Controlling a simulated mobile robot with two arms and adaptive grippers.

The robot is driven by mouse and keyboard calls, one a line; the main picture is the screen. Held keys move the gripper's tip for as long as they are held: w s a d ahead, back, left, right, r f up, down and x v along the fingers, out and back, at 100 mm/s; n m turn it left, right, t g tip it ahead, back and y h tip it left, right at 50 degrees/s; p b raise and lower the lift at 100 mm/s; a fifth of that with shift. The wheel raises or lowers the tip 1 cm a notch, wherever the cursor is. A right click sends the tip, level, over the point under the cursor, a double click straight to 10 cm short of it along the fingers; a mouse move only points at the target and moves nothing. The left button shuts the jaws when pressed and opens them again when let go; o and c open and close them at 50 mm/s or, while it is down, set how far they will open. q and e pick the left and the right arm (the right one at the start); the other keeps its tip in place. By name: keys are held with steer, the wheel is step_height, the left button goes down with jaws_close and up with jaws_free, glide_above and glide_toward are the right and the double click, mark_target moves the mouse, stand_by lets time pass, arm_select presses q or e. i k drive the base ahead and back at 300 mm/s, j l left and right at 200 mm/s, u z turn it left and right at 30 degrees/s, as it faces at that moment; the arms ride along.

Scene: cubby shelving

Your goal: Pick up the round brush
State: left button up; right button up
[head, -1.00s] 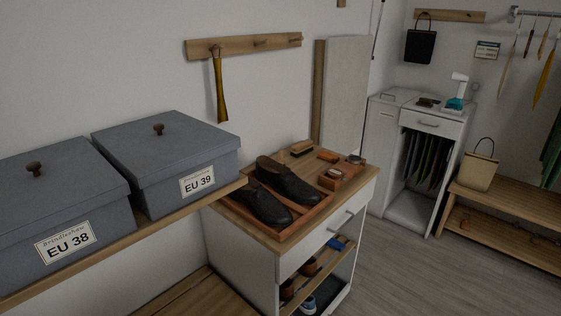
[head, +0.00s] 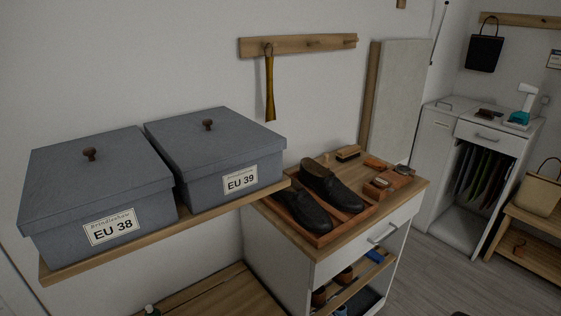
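A wooden-topped white cabinet (head: 285,232) holds a tray with a pair of dark shoes (head: 331,187) in the head view. Behind the shoes lies a wooden brush with dark bristles (head: 348,153), which looks oblong. To the right are small brown items (head: 379,186) and a small dark roundish item (head: 403,170). These are too small to tell whether one is the round brush. Neither of my grippers can be made out in the view.
Two grey lidded boxes, EU 38 (head: 100,190) and EU 39 (head: 215,155), stand on a wooden shelf (head: 70,269) at left. A shoehorn (head: 270,90) hangs from a wall rail. A second white cabinet (head: 445,185) stands behind at right. Grey floor shows between the cabinets.

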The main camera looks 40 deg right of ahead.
mark_target(326, 164)
steer(key=l+u, duration=0.2)
steer(key=l, duration=0.25)
steer(key=k+l+u, duration=0.2)
steer(key=l, duration=0.2)
steer(key=l+u, duration=0.2)
steer(key=l, duration=0.25)
steer(key=k+l+u, duration=0.2)
steer(key=l, duration=0.25)
steer(key=l+u, duration=0.2)
steer(key=l, duration=0.2)
